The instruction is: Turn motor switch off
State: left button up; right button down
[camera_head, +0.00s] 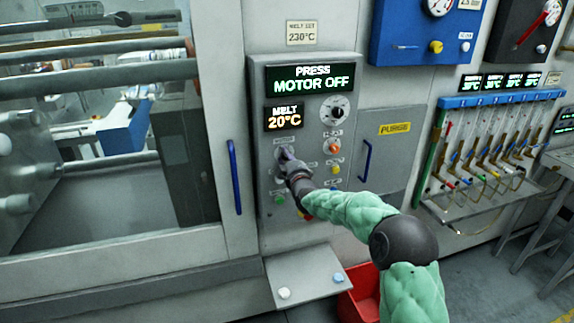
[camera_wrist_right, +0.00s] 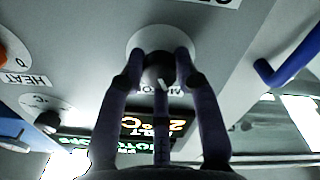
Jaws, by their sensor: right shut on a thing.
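The grey control panel (camera_head: 258,90) stands in the middle of the head view. Its green display (camera_head: 310,78) reads "PRESS MOTOR OFF". My right gripper (camera_head: 284,155) reaches the panel's left column, below the "MELT 20°C" display (camera_head: 284,117). In the right wrist view my right gripper (camera_wrist_right: 160,62) is shut around the dark round motor switch knob (camera_wrist_right: 160,72), which sits on a pale round plate. A partly hidden label beside it begins "MOTO". The fingers cover much of the knob, and the head view mostly hides it. My left gripper is not in view.
An orange heat knob (camera_head: 331,147) and a black dial (camera_head: 335,110) are on the panel's right side. Blue handles stand left (camera_head: 235,177) and right (camera_head: 366,160) of the panel. A small shelf (camera_head: 308,285) and a red bin (camera_head: 358,292) are below.

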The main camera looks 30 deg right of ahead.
jog(key=shift+n+b, duration=0.3)
jog(key=shift+n, duration=0.3)
jog(key=c, duration=0.9)
grip_release()
jog(key=v, duration=1.2)
jog(key=shift+f, duration=0.1)
